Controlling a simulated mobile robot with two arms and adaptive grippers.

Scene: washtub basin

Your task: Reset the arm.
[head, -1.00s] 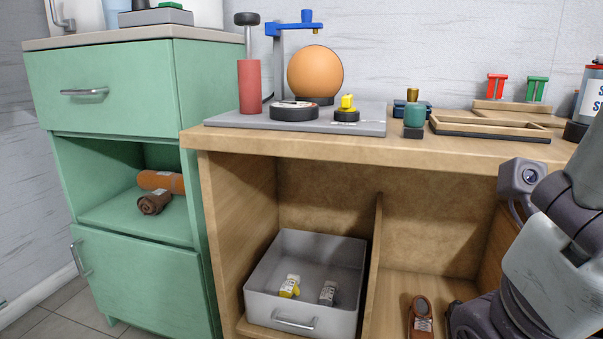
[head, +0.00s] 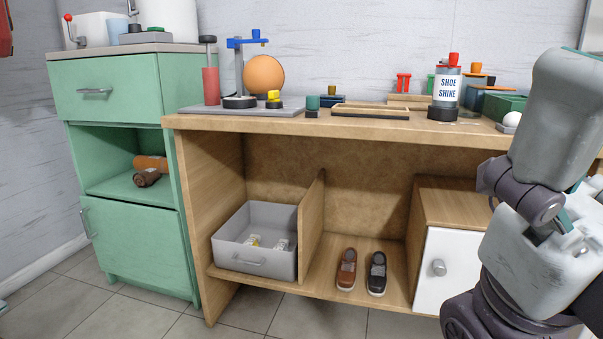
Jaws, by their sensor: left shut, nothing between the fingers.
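A grey-white arm of mine with dark joints fills the right side of the head view, in front of the bench's right end. No fingers of my right gripper show on it. Only a small sliver of my left gripper (head: 3,304) shows at the left edge, low down, beside the green cabinet and well apart from it. It is shut and holds nothing. Most of the left arm is outside the picture.
A wooden bench (head: 420,137) carries a shoe shine can (head: 447,90) and several other items. Below are a grey bin (head: 240,262), brown and black shoes and a white door (head: 445,268). A green cabinet (head: 130,238) stands left. The floor in front is clear.

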